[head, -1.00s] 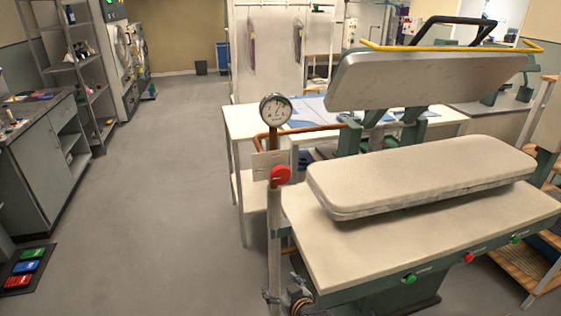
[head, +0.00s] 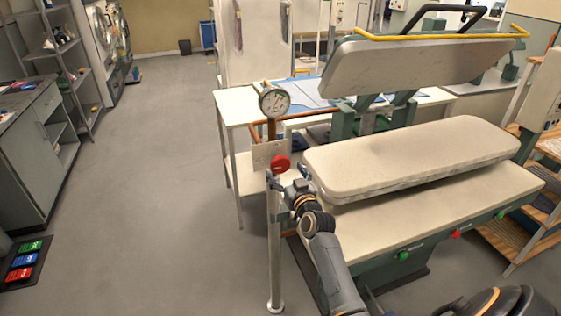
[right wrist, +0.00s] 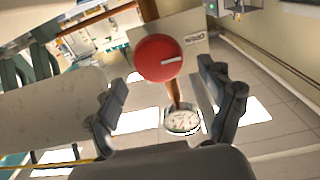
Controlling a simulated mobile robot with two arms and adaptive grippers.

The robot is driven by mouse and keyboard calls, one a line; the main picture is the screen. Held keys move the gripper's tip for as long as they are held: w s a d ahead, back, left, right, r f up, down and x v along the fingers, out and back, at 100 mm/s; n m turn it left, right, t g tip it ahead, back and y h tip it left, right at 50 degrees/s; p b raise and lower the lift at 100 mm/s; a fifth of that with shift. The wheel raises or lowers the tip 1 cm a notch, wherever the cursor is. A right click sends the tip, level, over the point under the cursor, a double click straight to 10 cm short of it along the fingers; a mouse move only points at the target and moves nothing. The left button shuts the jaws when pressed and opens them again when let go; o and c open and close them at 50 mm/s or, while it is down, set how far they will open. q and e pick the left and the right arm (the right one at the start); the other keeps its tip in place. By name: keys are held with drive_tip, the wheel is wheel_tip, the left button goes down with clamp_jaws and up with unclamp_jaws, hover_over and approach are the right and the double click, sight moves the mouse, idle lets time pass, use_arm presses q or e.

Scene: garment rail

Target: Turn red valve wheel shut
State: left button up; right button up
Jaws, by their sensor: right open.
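The red valve wheel (head: 281,163) is a small round red knob on a pale plate, on the post left of the press. In the right wrist view the wheel (right wrist: 160,58) shows its face with a short white mark on its right side. My right gripper (head: 287,178) is just below and in front of the wheel in the head view. In the right wrist view its fingers are spread, with the wheel ahead between and beyond them. It holds nothing, and I see no clear contact. My left gripper is not in view.
A round pressure gauge (head: 274,101) stands above the wheel on a copper pipe. The ironing press, with its padded board (head: 410,158) and raised upper plate (head: 425,72), is close on the right. Open grey floor (head: 150,180) lies to the left.

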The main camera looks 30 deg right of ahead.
sight(282, 165)
drive_tip(key=shift+x, duration=2.25)
drive_tip(key=c, duration=1.2)
